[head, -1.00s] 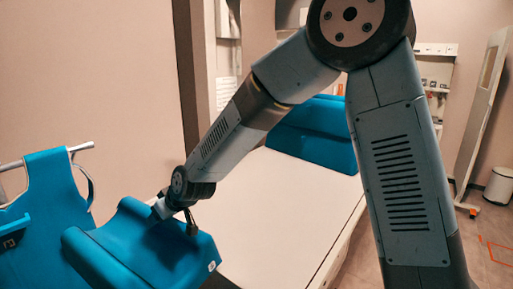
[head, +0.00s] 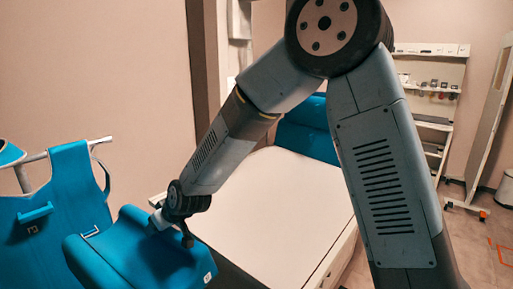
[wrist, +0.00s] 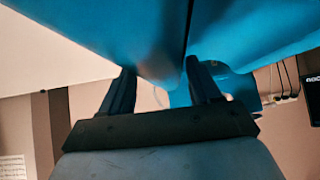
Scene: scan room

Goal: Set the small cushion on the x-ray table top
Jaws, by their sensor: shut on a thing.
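The small cushion (head: 135,255) is a blue, ridged block at the bottom left of the head view, in front of the hanging aprons. My gripper (head: 172,224) is shut on its upper part. In the wrist view the cushion (wrist: 120,32) fills the top, and the fingers of my gripper (wrist: 160,82) reach up to it. The x-ray table top (head: 270,200) is a long white surface to the right of the cushion in the head view. A pale surface, likely this table top, shows at the left of the wrist view.
A larger blue cushion (head: 308,130) lies at the table's far end. A blue apron (head: 75,195) hangs on a rail at the left. Shelves (head: 432,95) and a wheeled screen (head: 490,130) stand at the right. The near and middle table top looks clear.

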